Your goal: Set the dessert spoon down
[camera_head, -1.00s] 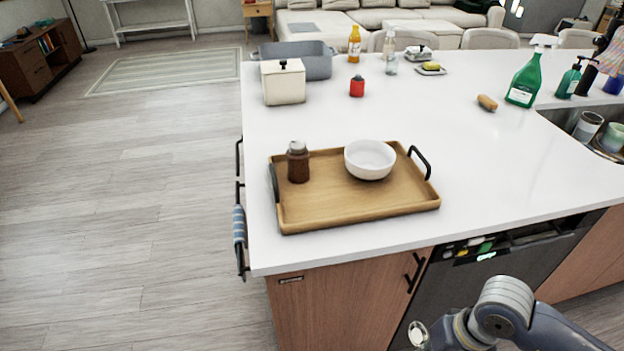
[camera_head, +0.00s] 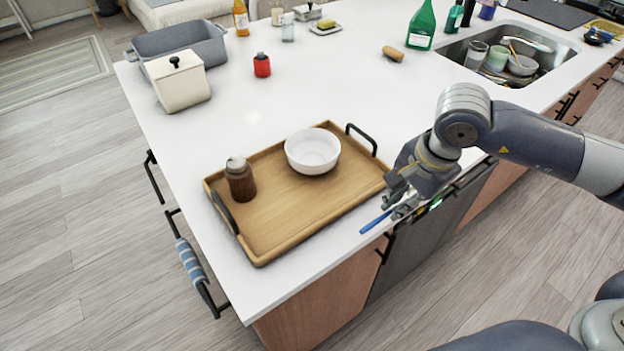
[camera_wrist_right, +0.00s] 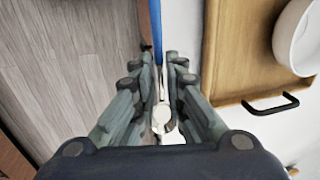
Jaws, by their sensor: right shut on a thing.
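The dessert spoon has a blue handle (camera_head: 375,222) and a shiny metal end. My right gripper (camera_head: 402,203) is shut on it, by the front edge of the counter, just right of the wooden tray's near right corner. In the right wrist view the blue handle (camera_wrist_right: 157,22) points away past the fingertips, and a pale metal part (camera_wrist_right: 162,114) shows between the fingers of the gripper (camera_wrist_right: 167,72). The handle lies along the counter edge there. I cannot tell the exact gap between spoon and counter. My left gripper is not in view.
The wooden tray (camera_head: 270,222) holds a white bowl (camera_head: 313,151) and a brown jar (camera_head: 240,180). A red container (camera_head: 262,66), a cream lidded pot (camera_head: 178,82) and a grey basin (camera_head: 205,47) stand behind. The sink (camera_head: 555,48) is at right. The counter (camera_head: 390,110) behind the tray is clear.

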